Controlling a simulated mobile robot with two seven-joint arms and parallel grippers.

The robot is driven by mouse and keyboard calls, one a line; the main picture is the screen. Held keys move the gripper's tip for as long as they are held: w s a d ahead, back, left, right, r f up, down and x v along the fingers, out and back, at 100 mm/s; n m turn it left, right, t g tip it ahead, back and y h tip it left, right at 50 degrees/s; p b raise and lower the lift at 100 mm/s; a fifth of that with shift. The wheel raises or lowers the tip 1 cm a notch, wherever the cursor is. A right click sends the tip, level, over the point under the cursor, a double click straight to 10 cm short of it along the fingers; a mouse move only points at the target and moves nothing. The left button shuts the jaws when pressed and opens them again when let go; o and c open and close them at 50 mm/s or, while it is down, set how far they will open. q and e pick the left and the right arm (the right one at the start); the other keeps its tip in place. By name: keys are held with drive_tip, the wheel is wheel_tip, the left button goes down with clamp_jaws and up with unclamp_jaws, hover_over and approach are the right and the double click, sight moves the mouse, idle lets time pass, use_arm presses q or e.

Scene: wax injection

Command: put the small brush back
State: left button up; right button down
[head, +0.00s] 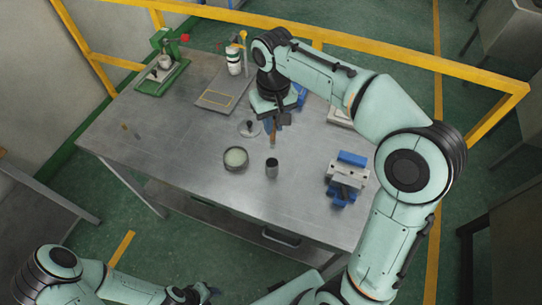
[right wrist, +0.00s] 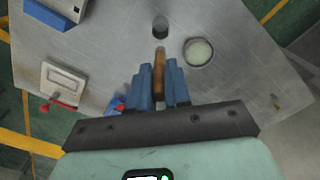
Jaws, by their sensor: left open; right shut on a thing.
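My right gripper (head: 271,119) is above the steel table and shut on the small brush. The brush's brown wooden handle (head: 273,138) points down toward the dark cup in the head view. In the right wrist view the brown handle (right wrist: 159,72) sits between the blue fingers (right wrist: 161,90); the rest of the brush is hidden. A dark cylindrical cup (head: 271,168) stands upright on the table, apart from the brush; it also shows in the right wrist view (right wrist: 160,26). My left gripper (head: 196,296) is open and low at the bottom edge, away from the table.
A round dish with pale contents (head: 236,158) stands left of the cup. A small round lid (head: 249,128) lies near the gripper. A blue vise (head: 347,178) is at right. A white container (head: 234,62), a grey plate (head: 215,100) and a green press (head: 163,70) stand farther back.

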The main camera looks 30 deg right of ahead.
sight(272, 140)
wheel_tip(272, 140, down, 9)
drive_tip(key=shift+w+r+b, duration=0.1)
drive_tip(key=shift+r+b, duration=0.1)
drive_tip(key=shift+b, duration=0.3)
use_arm(q)
drive_tip(key=shift+s+f, duration=0.45)
drive_tip(key=shift+f, duration=0.2)
drive_tip(key=shift+s+f, duration=0.45)
drive_tip(key=shift+f, duration=0.15)
use_arm(e)
wheel_tip(272, 140, down, 5)
drive_tip(key=shift+f, duration=0.2)
use_arm(q)
drive_tip(key=shift+b, duration=0.3)
use_arm(e)
drive_tip(key=shift+w+f, duration=0.1)
drive_tip(key=c, duration=1.5)
unclamp_jaws()
drive_tip(key=shift+f, duration=0.1)
drive_tip(key=o, duration=0.4)
use_arm(q)
drive_tip(key=shift+s+f, duration=0.1)
